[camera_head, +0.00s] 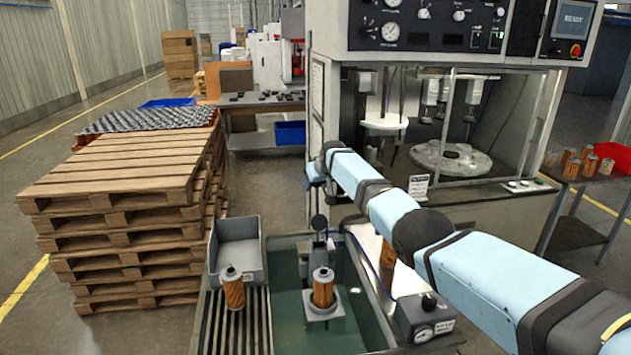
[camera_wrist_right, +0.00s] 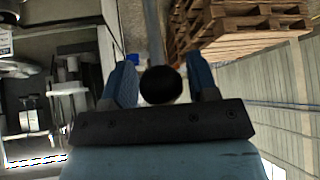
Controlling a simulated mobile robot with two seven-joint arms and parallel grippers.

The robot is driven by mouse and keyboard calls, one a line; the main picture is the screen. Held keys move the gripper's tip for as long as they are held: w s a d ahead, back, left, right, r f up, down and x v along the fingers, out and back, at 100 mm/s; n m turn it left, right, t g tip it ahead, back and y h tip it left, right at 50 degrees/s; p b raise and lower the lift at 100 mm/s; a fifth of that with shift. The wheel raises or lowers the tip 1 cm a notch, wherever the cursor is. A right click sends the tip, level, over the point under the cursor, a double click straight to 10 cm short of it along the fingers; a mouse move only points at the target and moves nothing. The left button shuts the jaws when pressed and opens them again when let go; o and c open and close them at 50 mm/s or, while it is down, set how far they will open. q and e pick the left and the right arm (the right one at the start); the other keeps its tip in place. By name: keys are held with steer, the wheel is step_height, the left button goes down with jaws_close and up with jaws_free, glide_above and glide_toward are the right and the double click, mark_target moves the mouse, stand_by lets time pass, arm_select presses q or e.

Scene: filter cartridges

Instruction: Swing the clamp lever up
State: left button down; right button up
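The clamp lever, with its round black knob (camera_head: 318,222), stands at the back of the clamp fixture in the head view. An orange cartridge (camera_head: 323,286) sits upright in the square nest (camera_head: 323,312) just in front. My right gripper (camera_head: 315,178) is just above the knob at the end of the blue arm. In the right wrist view the knob (camera_wrist_right: 161,85) shows between the two blue fingers of the right gripper (camera_wrist_right: 160,80), which are apart, with a grey rod running away from it. Narrow gaps show beside the knob. My left gripper is not in view.
A second cartridge (camera_head: 233,287) stands on the slatted rack, by a grey bin (camera_head: 238,250). A gauge box (camera_head: 425,318) is at the right of the fixture. Stacked pallets (camera_head: 110,190) stand left, and the test machine (camera_head: 455,190) stands behind my arm.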

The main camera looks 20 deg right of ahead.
steer(key=shift+o, duration=0.5)
steer(key=shift+w+r, duration=0.1)
steer(key=shift+w, duration=0.05)
steer(key=shift+v, duration=0.75)
steer(key=b+v, duration=0.1)
steer(key=v, duration=1.1)
steer(key=shift+d, duration=0.1)
